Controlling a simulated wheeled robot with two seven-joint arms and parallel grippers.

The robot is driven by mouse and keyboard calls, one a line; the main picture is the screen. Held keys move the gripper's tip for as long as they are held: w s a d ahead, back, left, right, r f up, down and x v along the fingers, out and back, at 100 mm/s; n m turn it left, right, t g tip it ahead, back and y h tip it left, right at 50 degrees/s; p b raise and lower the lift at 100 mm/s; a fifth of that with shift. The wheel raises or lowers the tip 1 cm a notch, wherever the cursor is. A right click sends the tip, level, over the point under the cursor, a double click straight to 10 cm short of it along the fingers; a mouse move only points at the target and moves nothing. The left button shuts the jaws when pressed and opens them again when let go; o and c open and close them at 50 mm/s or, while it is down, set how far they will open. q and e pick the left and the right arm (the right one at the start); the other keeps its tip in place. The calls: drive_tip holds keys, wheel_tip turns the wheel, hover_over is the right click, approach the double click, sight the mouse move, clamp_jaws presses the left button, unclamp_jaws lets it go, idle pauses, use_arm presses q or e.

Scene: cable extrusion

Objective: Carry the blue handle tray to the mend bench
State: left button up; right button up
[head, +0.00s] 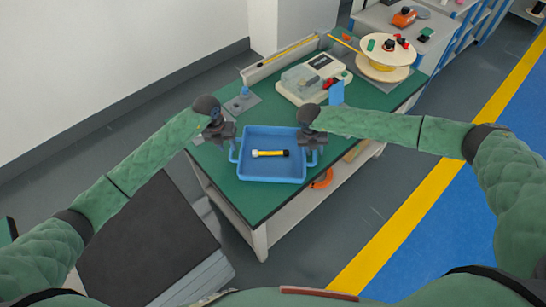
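The blue handle tray (271,179) is at the near end of a green-topped bench (252,203), with a loop handle on its left and right sides. A yellow and black rod-like piece with a white end (270,153) lies in it. My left gripper (230,139) is at the tray's left handle, and my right gripper (312,143) is at its right handle. Both point down. The fingers are small and dark against the handles, so I cannot tell whether they are closed on them, nor whether the tray touches the bench top.
Behind the tray are a white machine with a clear cover (313,79), a cable spool (384,58) and a small blue fixture (244,92). A dark-topped box (145,245) stands at lower left. A wall is at upper left. Open floor with a yellow stripe (400,215) lies right.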

use_arm(q)
wheel_tip(320, 180, up, 6)
drive_tip(key=a, duration=0.1)
drive_tip(key=shift+r, duration=0.2)
use_arm(e)
drive_tip(key=v, duration=1.2)
use_arm(q)
drive_tip(key=shift+w+a, duration=0.1)
